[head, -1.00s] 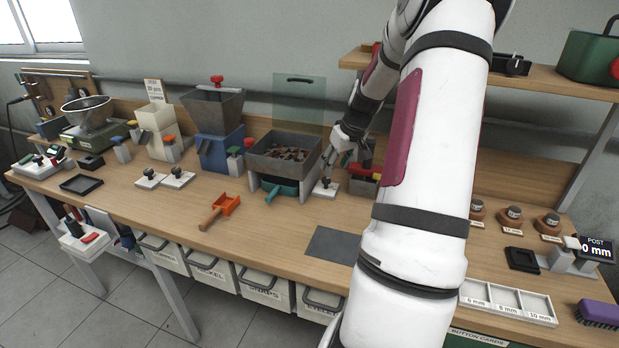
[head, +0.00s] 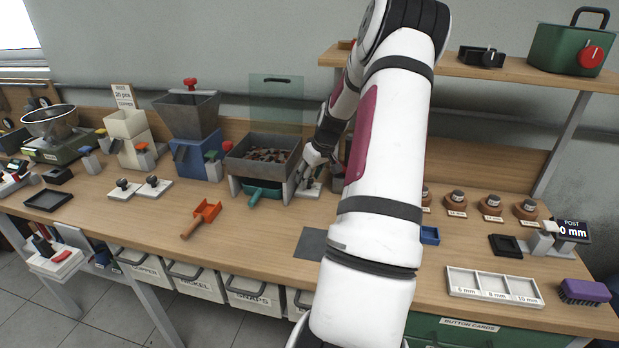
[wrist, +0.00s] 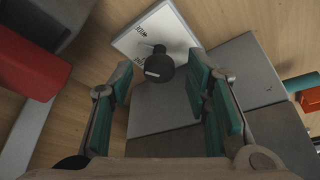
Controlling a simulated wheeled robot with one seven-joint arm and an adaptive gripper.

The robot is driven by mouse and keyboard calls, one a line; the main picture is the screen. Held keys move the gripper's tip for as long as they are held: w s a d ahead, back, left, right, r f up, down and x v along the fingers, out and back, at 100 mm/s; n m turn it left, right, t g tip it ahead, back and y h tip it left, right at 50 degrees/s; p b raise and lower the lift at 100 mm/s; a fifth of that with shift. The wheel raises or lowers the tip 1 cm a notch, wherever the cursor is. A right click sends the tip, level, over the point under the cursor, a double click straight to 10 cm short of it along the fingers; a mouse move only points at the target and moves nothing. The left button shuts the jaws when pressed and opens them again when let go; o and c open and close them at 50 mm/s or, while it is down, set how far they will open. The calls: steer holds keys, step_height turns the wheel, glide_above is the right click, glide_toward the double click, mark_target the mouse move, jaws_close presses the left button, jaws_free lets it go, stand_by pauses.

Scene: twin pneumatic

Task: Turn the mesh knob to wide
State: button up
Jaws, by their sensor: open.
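The mesh knob (wrist: 159,66) is a black round knob with a pale pointer line. It sits on a white label plate (wrist: 146,37), whose lettering is tilted and too small to read surely. In the head view the plate (head: 309,192) lies on the bench just right of the grey sieve tray (head: 240,163). My gripper (wrist: 160,72) is open, with one green-padded finger on each side of the knob in the wrist view. I see no clear contact. In the head view my gripper (head: 310,165) is right over the plate and partly hides the knob.
A red block (wrist: 28,65) is close on the left in the wrist view. A teal scoop (head: 258,193) sits under the tray's front, and an orange scoop (head: 203,216) lies on the bench. A grey mat (head: 311,243) lies in front. A shelf (head: 510,68) is at upper right.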

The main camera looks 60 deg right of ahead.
steer(key=shift+f, duration=0.15)
jaws_close()
steer(key=shift+w+m, duration=0.1)
steer(key=shift+m, duration=0.3)
steer(key=m+h+b, duration=0.1)
steer(key=m+b, duration=0.1)
steer(key=m, duration=0.1)
steer(key=shift+w+a+f+g, duration=0.1)
steer(key=shift+g, duration=0.3)
steer(key=shift+m+g+h+b, duration=0.3)
steer(key=shift+m+h+b, duration=0.2)
steer(key=shift+m+b, duration=0.5)
